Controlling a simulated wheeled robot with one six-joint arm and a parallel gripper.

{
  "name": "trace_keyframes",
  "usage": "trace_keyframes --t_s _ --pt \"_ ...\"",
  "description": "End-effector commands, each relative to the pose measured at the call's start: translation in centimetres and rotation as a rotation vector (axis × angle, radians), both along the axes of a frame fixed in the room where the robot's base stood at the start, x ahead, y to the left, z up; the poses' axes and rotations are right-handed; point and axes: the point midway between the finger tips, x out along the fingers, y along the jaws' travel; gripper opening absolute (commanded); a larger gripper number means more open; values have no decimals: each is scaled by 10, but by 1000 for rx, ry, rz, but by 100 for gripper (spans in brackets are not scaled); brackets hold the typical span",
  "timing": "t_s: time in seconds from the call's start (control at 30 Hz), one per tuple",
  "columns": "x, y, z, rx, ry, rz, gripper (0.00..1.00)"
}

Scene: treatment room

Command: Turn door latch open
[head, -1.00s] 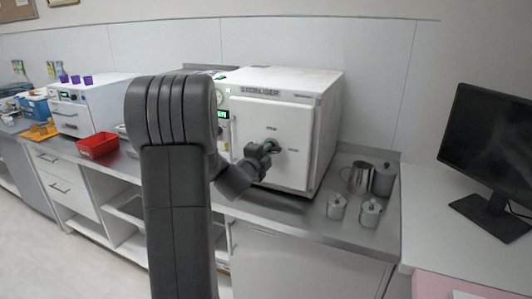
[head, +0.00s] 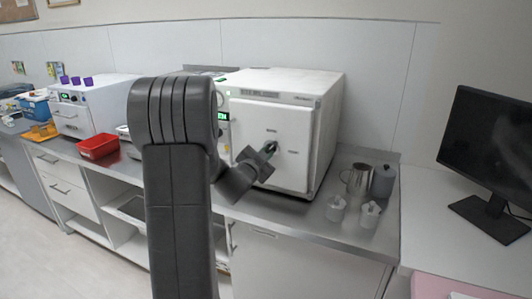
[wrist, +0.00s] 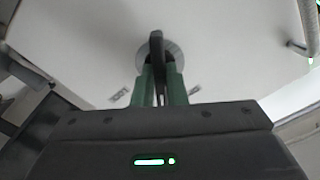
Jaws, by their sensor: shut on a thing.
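The steriliser (head: 285,125) is a white box on the steel counter, with its door shut flush at the front. The dark door latch (head: 275,147) sits near the middle of the door. In the wrist view the latch (wrist: 156,45) is a dark lever in front of a round grey disc, with two small label marks on the door near it. My gripper (head: 269,149) is at the latch. In the wrist view its green fingers (wrist: 160,82) are closed on either side of the lever. The lever's lower part is hidden between the fingers.
Metal jugs and lidded pots (head: 357,180) stand on the counter right of the steriliser. A red tray (head: 98,146) and a second white machine (head: 88,103) are to the left. A monitor (head: 487,150) stands at far right. The counter directly before the door is clear.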

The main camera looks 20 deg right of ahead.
Motion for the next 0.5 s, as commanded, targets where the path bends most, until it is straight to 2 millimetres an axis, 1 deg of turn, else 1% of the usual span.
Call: trace_keyframes --t_s 0.2,0.5 --pt "0 0 1 -133 156 1 0" --pt "0 0 0 -287 339 0 0"
